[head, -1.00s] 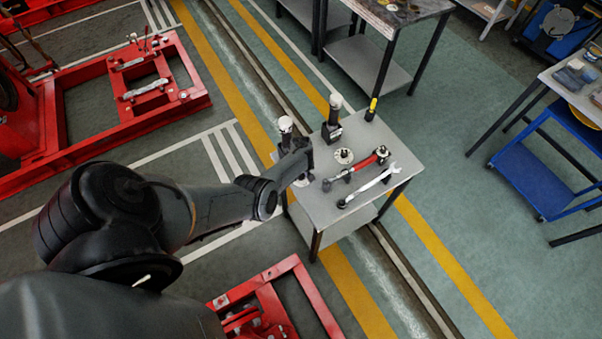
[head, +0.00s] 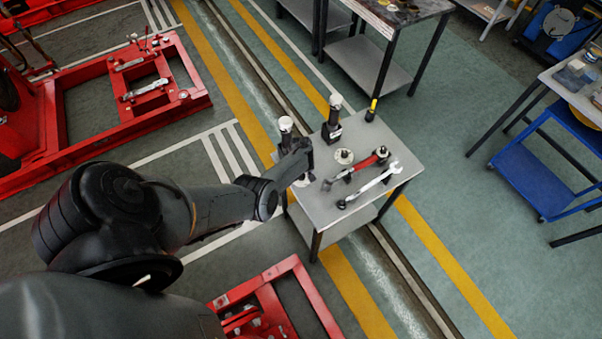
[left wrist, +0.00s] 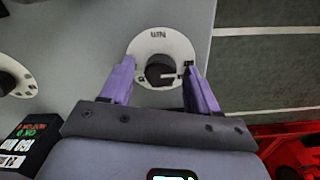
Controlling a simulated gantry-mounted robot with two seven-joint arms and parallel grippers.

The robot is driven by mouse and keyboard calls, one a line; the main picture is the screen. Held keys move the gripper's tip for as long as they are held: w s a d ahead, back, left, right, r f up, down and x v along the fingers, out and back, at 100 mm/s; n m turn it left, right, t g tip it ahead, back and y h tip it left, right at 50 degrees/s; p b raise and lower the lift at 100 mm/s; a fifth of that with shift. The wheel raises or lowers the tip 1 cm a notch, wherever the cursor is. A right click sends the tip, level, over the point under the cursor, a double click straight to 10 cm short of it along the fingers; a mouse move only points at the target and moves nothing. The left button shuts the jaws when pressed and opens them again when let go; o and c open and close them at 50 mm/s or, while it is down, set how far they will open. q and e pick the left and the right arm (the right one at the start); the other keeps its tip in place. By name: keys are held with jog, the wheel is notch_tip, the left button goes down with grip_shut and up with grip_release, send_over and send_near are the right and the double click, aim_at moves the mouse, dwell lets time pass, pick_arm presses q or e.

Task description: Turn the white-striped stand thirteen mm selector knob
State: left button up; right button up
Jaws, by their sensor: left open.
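In the left wrist view a round black knob (left wrist: 160,70) with a white stripe stands in the middle of a white dial plate (left wrist: 161,45) marked MIN. My left gripper (left wrist: 160,85) is open, with one purple finger on each side of the knob. I cannot tell whether the fingers touch it. In the head view my left gripper (head: 301,168) is low over the near left edge of the small grey table (head: 325,208), and it mostly hides this dial. My right gripper is not in view.
A second white dial (head: 344,156) is close to the right. Black posts with white tops (head: 286,125) (head: 335,102) stand behind. Red frames (head: 140,85) stand on the floor.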

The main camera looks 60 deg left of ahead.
pick_arm(q)
jog(key=shift+r, duration=0.15)
notch_tip(320, 180, up, 11)
jog(key=p, duration=0.4)
jog(key=shift+f, duration=0.2)
